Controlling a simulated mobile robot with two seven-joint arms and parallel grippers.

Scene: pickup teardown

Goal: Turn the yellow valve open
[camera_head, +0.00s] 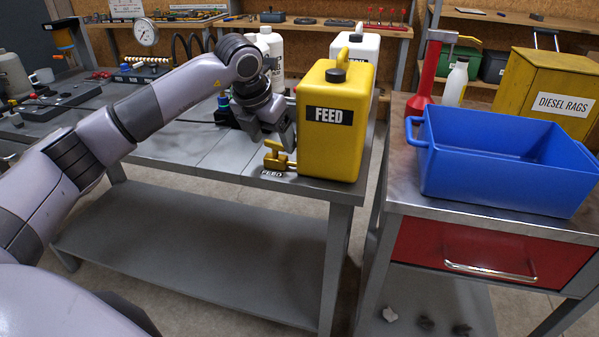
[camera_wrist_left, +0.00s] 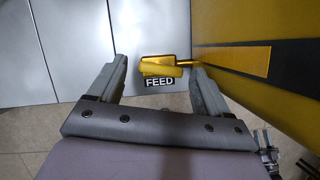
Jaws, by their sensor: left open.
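The yellow valve (camera_head: 276,160) sits low at the left side of the yellow FEED jug (camera_head: 331,150), near the front edge of the grey bench. My left gripper (camera_head: 284,143) points down close above the valve, beside the jug. In the left wrist view, the yellow valve (camera_wrist_left: 160,70) lies between the two spread fingers of my left gripper (camera_wrist_left: 160,68), with a short stem running right to the jug. The fingers are open and show no clear contact with the valve; the right finger is close to the stem. My right gripper is out of view.
A black FEED label (camera_wrist_left: 160,83) lies by the valve. White bottles (camera_head: 266,48) stand behind the jug. A blue bin (camera_head: 500,165) and a yellow rag box (camera_head: 553,90) stand on the cart at right. The bench left of the valve is clear.

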